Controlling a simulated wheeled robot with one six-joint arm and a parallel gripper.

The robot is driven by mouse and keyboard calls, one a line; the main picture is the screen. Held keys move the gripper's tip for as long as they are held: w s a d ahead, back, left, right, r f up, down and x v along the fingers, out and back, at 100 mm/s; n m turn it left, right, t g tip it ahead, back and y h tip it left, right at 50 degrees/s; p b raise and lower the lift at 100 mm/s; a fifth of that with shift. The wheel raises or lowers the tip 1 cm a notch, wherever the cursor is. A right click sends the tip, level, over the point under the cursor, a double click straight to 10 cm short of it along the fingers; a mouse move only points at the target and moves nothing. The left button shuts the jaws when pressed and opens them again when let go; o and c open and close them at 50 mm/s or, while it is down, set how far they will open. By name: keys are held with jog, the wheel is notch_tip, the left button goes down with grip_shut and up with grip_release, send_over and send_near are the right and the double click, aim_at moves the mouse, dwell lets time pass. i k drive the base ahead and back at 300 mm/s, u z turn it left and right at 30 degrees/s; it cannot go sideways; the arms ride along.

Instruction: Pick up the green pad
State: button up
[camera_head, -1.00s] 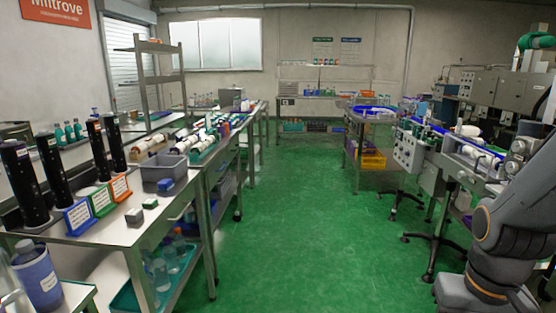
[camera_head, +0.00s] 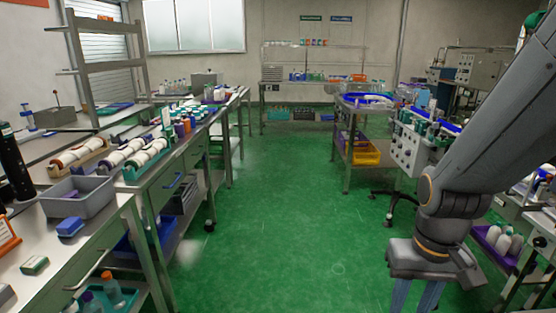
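A small block with a dark green top and pale sides, which looks like the green pad (camera_head: 35,265), lies on the near left workbench (camera_head: 88,262). A blue block (camera_head: 70,228) lies just behind it, beside a grey bin. My gripper (camera_head: 416,300) hangs over the floor at the lower right, far to the right of the pad. Its two blue-grey fingers stand apart with green floor between them. Their tips are cut off by the bottom edge.
A grey bin (camera_head: 90,196) stands on the bench behind the pad, and an orange-framed sign (camera_head: 8,236) stands to its left. The green floor (camera_head: 280,220) between the benches is clear. A trolley with yellow crates (camera_head: 362,152) stands right of centre.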

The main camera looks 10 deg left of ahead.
aim_at(174, 138)
jog(key=u, duration=0.3)
jog(key=i, duration=1.75)
jog(key=u, duration=1.1)
jog(key=i, duration=2.05)
jog(key=u, duration=0.6)
